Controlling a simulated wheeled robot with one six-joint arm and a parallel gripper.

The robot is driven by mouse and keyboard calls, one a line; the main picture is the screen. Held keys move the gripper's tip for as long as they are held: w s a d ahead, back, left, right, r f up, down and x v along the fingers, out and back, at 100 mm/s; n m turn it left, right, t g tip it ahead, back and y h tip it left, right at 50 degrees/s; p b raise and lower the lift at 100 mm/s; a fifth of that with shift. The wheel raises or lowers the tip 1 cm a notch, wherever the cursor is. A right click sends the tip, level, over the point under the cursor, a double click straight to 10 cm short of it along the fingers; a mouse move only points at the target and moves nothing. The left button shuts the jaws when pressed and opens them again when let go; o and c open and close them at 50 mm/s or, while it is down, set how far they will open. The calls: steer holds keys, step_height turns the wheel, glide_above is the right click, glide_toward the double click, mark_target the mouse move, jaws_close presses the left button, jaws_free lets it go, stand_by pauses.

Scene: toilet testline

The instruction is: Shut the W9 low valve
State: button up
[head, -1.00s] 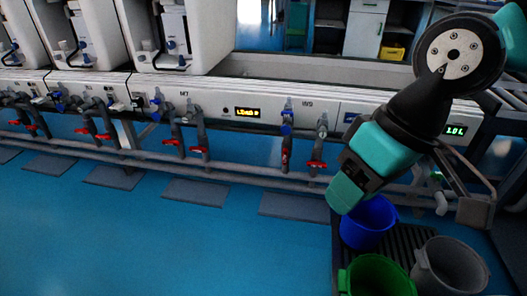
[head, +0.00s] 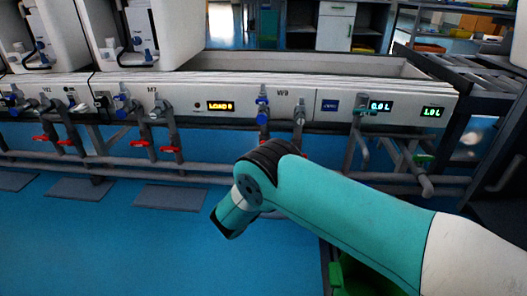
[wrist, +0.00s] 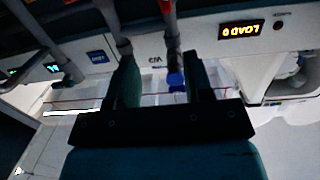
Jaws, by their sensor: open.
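The W9 station panel (head: 283,105) is at the centre of the head view, with a blue-handled valve (head: 262,104) and a grey pipe fitting (head: 299,112) below its label. The wrist view is upside down. It shows the W9 panel (wrist: 150,45), the blue valve (wrist: 175,80) and a red handle (wrist: 166,7) at the top edge on the same pipe. My gripper (wrist: 162,64) is open and empty. The blue valve appears between its fingers but looks farther away. I see no contact.
W7's red handles (head: 155,147) are left of my arm. Grey horizontal pipes (head: 110,163) run below the panels. A small display panel (head: 380,107) is at right. A green bucket (head: 350,275) is partly hidden under my arm. Blue floor (head: 120,245) is clear at lower left.

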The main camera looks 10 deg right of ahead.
steer(key=shift+n+t, duration=0.3)
steer(key=shift+t, duration=0.3)
steer(key=shift+a+f+b+x, duration=0.1)
steer(key=shift+f+b+x, duration=0.25)
steer(key=shift+b+x, duration=1.95)
steer(key=shift+a+f+b+x, duration=0.1)
steer(key=shift+f+b+x, duration=0.25)
steer(key=shift+b+x, duration=1.9)
steer(key=shift+f+b+x, duration=0.35)
steer(key=shift+b+x, duration=0.6)
steer(key=shift+x, duration=2.7)
steer(key=shift+w, duration=0.1)
jaws_close()
